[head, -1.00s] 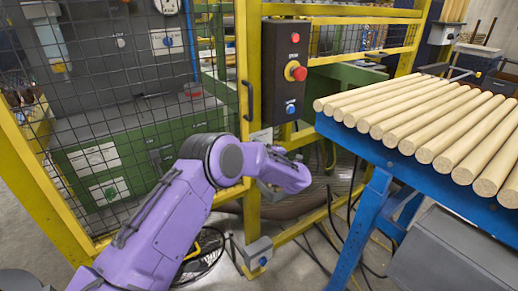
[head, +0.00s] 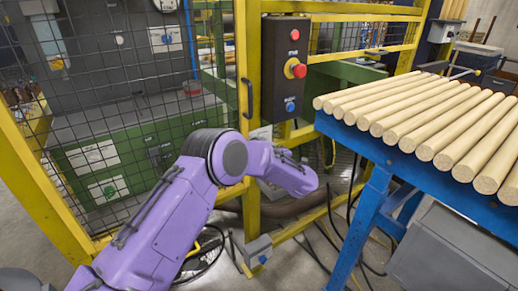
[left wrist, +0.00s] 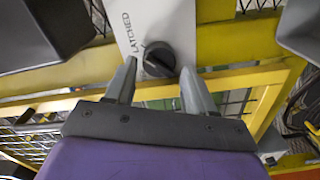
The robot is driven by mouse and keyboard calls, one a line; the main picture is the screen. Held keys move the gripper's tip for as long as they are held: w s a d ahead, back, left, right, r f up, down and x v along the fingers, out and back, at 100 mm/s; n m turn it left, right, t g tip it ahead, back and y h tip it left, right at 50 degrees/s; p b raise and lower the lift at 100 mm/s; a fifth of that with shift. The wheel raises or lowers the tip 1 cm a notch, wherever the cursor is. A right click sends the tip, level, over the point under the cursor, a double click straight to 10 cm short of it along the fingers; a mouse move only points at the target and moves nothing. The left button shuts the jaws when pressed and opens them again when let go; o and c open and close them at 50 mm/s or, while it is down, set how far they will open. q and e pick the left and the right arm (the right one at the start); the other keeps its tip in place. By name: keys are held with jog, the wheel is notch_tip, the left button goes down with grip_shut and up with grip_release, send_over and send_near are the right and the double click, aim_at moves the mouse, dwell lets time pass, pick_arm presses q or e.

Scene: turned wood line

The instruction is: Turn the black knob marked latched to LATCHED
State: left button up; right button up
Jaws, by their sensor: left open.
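The black knob (left wrist: 159,60) sits on a light grey plate (left wrist: 138,14) in the left wrist view. The plate reads LATCHED beside the knob, and a pale pointer line shows on the knob. My left gripper (left wrist: 157,70) is open, with one fingertip on each side of the knob; I cannot tell whether they touch it. In the head view my purple left arm reaches to the yellow frame post, and its forearm hides the knob and most of the plate. My right gripper does not show.
A black control box (head: 286,68) with red and blue buttons is on the yellow post above my arm. A blue table (head: 365,148) carrying several wooden rods (head: 420,118) stands to the right. A mesh guard (head: 110,130) is at left; cables lie on the floor.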

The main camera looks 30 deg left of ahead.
pick_arm(q)
jog(key=b+v, duration=0.1)
jog(key=v, duration=0.6)
jog(key=shift+d, duration=0.4)
jog(key=shift+s, duration=0.1)
jog(key=s+d+f+m+t+h, duration=0.2)
jog(key=s+f+m+h, duration=0.3)
jog(key=f+m, duration=0.45)
jog(key=s+d+f+m+t+h, duration=0.2)
jog(key=s+f+m+h, duration=0.35)
jog(key=f, duration=0.65)
jog(key=s+f+m+g+h, duration=0.1)
jog(key=s+f+m+g, duration=0.1)
jog(key=s, duration=0.8)
jog(key=s+a+f+m+g, duration=0.1)
jog(key=s+f+g, duration=0.2)
jog(key=s, duration=0.8)
jog(key=s+f+m+g+h, duration=0.1)
jog(key=s+f+m+g, duration=0.1)
jog(key=s+f, duration=0.4)
jog(key=s, duration=0.4)
jog(key=shift+s+a+m+g+h, duration=0.2)
jog(key=shift+a+m+g+h, duration=0.1)
jog(key=shift+g+h, duration=0.1)
